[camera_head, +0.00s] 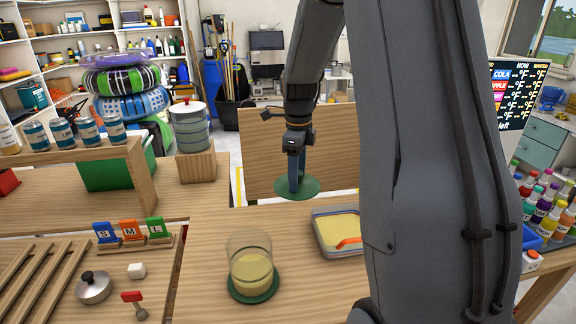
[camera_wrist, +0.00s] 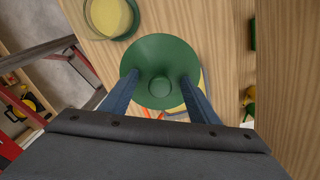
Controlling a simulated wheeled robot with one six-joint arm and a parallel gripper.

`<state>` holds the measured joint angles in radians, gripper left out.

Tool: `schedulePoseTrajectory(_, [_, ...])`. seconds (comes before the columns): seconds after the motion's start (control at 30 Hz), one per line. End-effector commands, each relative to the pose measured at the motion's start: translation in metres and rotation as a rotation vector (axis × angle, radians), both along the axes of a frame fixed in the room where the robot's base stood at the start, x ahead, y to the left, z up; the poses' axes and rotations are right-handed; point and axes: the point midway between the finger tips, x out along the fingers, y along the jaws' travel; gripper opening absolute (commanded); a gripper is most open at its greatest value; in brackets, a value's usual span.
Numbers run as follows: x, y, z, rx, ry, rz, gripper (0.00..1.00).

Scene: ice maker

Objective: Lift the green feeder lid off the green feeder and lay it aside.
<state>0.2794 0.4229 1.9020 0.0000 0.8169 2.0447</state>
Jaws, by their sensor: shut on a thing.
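The green feeder lid (camera_head: 297,190) is a round green disc, off the feeder and beyond it to the right. My gripper (camera_head: 296,172) points down and is shut on the lid. In the wrist view the lid (camera_wrist: 150,52) fills the space between my blue fingers, with its round knob in the middle. Whether the lid touches the table is hard to tell. The green feeder (camera_head: 251,268) is a clear open cylinder with yellow contents on a green base, standing upright on the table. It also shows at the top of the wrist view (camera_wrist: 108,18).
A tray with yellow contents and an orange handle (camera_head: 338,232) lies right of the feeder. An upright wooden board (camera_head: 300,140) stands behind the lid. A striped canister (camera_head: 191,127) stands on a block at left. Bare table (camera_head: 215,215) lies left of the lid.

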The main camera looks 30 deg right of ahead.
Motion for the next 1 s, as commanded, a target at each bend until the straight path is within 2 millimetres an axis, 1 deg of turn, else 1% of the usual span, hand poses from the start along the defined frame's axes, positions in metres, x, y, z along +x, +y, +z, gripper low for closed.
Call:
schedulePoseTrajectory(0.43, [0.0,0.001,0.0,0.0,0.001,-0.023,0.28])
schedulePoseTrajectory(0.57, [0.0,0.0,-0.01,0.0,0.001,-0.021,0.28])
schedulePoseTrajectory(1.0, [0.0,0.0,-0.057,0.001,0.002,-0.021,0.28])
